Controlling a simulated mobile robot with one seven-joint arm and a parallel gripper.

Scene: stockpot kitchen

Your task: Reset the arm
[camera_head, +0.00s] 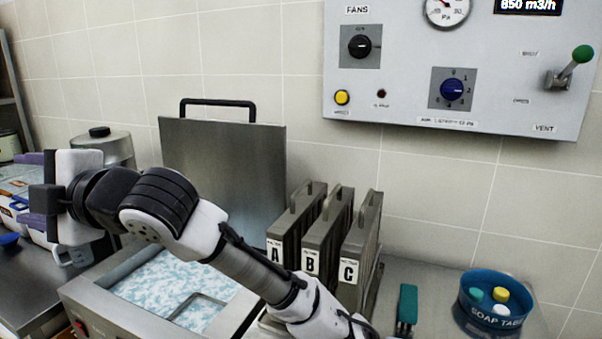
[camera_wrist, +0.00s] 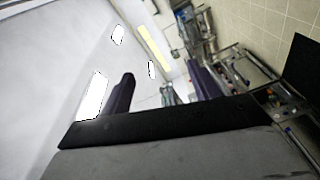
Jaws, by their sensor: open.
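My arm reaches up and left across the head view, bent at a thick black joint. My gripper (camera_head: 26,190) is at the far left of that view, pointing left, with its two purple-grey fingers apart. In the wrist view the fingers of my gripper (camera_wrist: 163,88) are also spread, and nothing shows between them but the distant room. My gripper is raised, left of the open soak tank, and I see it touching nothing.
A tank (camera_head: 140,320) of foamy blue-white liquid stands below my arm, its metal lid (camera_head: 225,165) upright behind. Filters labelled A (camera_head: 290,225), B (camera_head: 325,235) and C (camera_head: 358,245) stand right of it. A blue soap-tabs tub (camera_head: 492,312) sits at right, a control panel (camera_head: 420,85) above.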

